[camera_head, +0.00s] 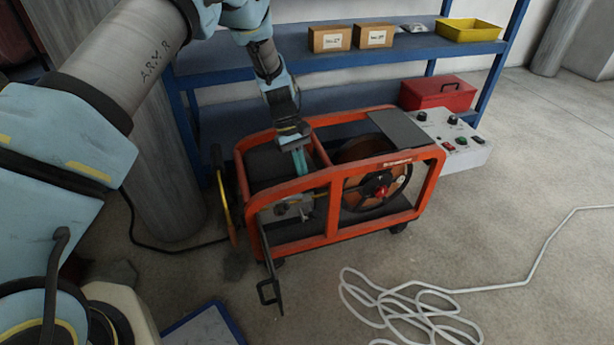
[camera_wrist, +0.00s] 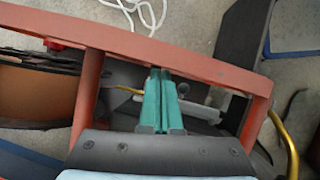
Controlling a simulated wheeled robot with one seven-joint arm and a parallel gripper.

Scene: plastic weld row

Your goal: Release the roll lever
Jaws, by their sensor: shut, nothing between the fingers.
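My gripper (camera_head: 301,163) is shut and empty, pointing down into the left opening of an orange-framed wheeled machine (camera_head: 335,200). In the wrist view its teal fingers (camera_wrist: 160,76) lie together just inside the frame's top rail. A light grey bar (camera_wrist: 200,111) shows beside and partly behind the fingers, with a thin yellow rod (camera_wrist: 128,90) on the other side. I cannot tell whether the fingers touch them, nor which part is the roll lever. In the head view a grey mechanism (camera_head: 296,207) shows below the gripper, beside the spoked wheel (camera_head: 377,189) with a red hub.
A yellow curved handle (camera_head: 223,195) and a black pull handle (camera_head: 268,290) stick out at the machine's left end. A grey control box (camera_head: 452,143) stands at its right. A white hose (camera_head: 400,310) lies on the floor in front. A blue shelf (camera_head: 375,58) stands behind.

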